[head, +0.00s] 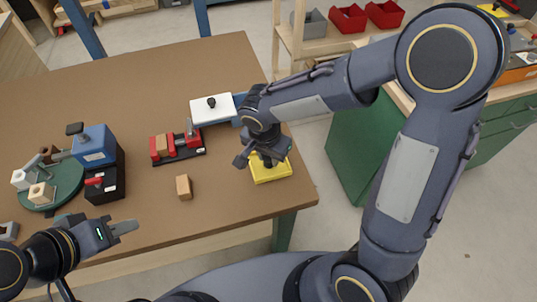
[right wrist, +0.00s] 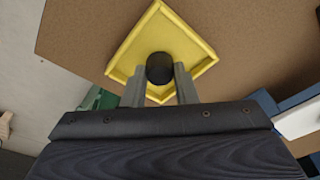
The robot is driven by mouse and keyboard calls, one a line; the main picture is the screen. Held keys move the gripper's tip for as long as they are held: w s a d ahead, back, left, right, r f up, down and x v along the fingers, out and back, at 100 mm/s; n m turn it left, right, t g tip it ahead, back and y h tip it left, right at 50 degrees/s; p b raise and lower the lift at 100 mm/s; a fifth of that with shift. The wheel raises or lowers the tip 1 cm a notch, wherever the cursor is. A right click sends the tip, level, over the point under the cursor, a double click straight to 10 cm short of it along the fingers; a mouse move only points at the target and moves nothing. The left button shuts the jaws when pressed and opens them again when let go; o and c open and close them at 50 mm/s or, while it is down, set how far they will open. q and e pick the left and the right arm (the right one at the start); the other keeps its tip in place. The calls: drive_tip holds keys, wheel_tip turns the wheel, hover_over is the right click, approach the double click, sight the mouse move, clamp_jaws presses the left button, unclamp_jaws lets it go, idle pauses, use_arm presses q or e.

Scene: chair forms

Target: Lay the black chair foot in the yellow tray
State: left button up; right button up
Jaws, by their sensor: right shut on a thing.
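The yellow tray (head: 270,173) sits near the right edge of the brown table. In the right wrist view the yellow tray (right wrist: 190,42) is a shallow square with a raised rim. My right gripper (head: 262,163) is over the tray, pointing down. In the right wrist view its fingers (right wrist: 160,85) are shut on the black chair foot (right wrist: 159,67), a short dark cylinder seen over the tray floor. I cannot tell whether the foot touches the tray. My left gripper (head: 130,227) is low at the table's front edge, away from the tray; its jaw gap is not clear.
A wooden block (head: 184,187) lies left of the tray. A red clamp fixture (head: 177,146) and a white plate with a black knob (head: 212,108) stand behind. A blue and black device (head: 95,150) and a green turntable (head: 65,185) occupy the left. The far table middle is clear.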

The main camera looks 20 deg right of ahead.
drive_tip(key=shift+f, duration=0.1)
drive_tip(key=o, duration=1.5)
drive_tip(key=shift+r+p, duration=1.75)
drive_tip(key=shift+r, duration=1.3)
drive_tip(key=s+d+r+n+t+y, duration=0.1)
drive_tip(key=s+d+r+n, duration=0.1)
drive_tip(key=s, duration=0.3)
drive_tip(key=s+d+r+n+t+y, duration=0.1)
drive_tip(key=s+d+r+n+y, duration=0.1)
drive_tip(key=s+d+r, duration=0.2)
drive_tip(key=s+d+r+n+t+y, duration=0.2)
drive_tip(key=s+d+r+n, duration=0.1)
drive_tip(key=s, duration=0.4)
drive_tip(key=shift+d, duration=0.2)
